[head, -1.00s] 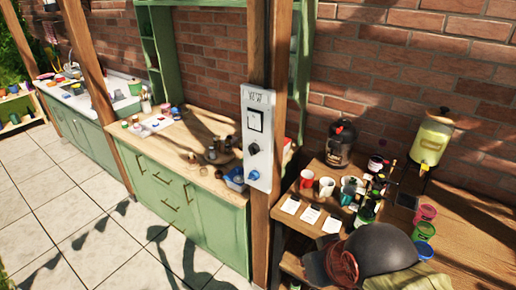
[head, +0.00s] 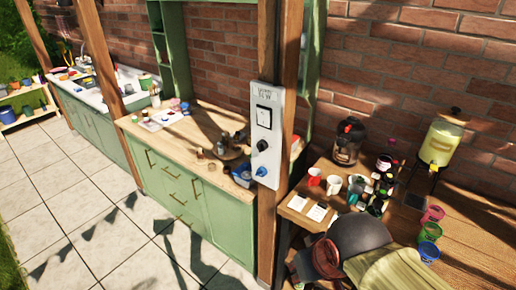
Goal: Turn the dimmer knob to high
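A pale grey control panel (head: 279,100) is fixed upright on the wooden post, near the middle of the head view. It has a black-framed rocker switch (head: 264,117) at the top, a round black knob (head: 262,145) below it and a blue knob-like part (head: 261,171) at the bottom. The label text and any marks around the knobs are too small to read, so I cannot tell which setting the dimmer knob points to. My gripper's fingers do not show, and nothing is seen touching the panel.
Right of the post, a wooden table (head: 480,240) holds mugs, bottles and a drink dispenser (head: 437,145). A large grey rounded shape (head: 360,235) with a reddish-brown part covers its near edge. A green cabinet (head: 225,225) stands left. The space in front of the panel looks clear.

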